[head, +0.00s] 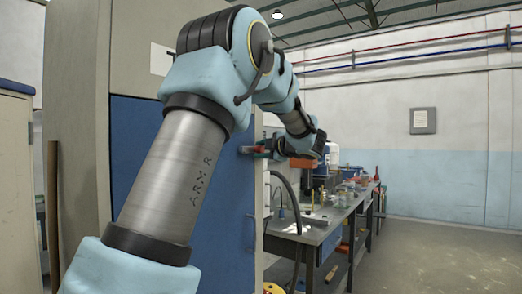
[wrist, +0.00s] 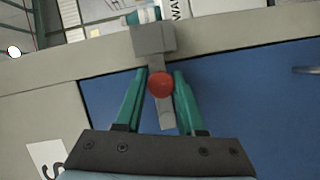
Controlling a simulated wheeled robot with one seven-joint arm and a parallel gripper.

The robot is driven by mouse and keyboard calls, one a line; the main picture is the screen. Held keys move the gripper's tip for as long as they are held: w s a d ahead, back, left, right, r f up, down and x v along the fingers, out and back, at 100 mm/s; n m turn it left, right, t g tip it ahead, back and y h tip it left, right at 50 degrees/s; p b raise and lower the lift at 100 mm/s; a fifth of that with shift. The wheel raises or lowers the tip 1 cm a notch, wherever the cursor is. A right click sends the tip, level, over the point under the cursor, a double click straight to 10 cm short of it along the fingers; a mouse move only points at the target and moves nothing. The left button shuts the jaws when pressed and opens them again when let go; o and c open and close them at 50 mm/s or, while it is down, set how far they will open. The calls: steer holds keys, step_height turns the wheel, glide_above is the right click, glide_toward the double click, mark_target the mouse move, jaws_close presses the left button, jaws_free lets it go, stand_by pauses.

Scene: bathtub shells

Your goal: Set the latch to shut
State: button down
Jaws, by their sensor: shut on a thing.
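The latch shows in the wrist view as a grey block (wrist: 153,40) on the beige frame, with a grey bar (wrist: 166,118) reaching over the blue door (wrist: 235,90). A round red knob (wrist: 160,84) sits on the bar. My gripper (wrist: 160,75) has its two green fingers on either side of the knob, shut on it. In the head view my arm reaches to the edge of the blue door (head: 225,215), where a bit of the red knob (head: 257,149) shows at the fingers. My arm hides much of the door there, and the latch's exact setting is hard to tell.
A workbench (head: 330,225) with several bottles and tools stands right of the cabinet. A dark hose (head: 291,195) hangs near the cabinet edge. A beige cabinet (head: 15,190) stands at the far left. The floor at the right (head: 440,260) is clear.

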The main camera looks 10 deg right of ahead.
steer(key=c, duration=0.5)
jaws_free()
steer(key=shift+f, duration=0.1)
steer(key=shift+c, duration=0.2)
steer(key=shift+d, duration=0.1)
steer(key=b+v, duration=0.4)
steer(key=v, duration=0.6)
steer(key=shift+s, duration=0.35)
steer(key=shift+d, duration=0.1)
steer(key=shift+w, duration=0.1)
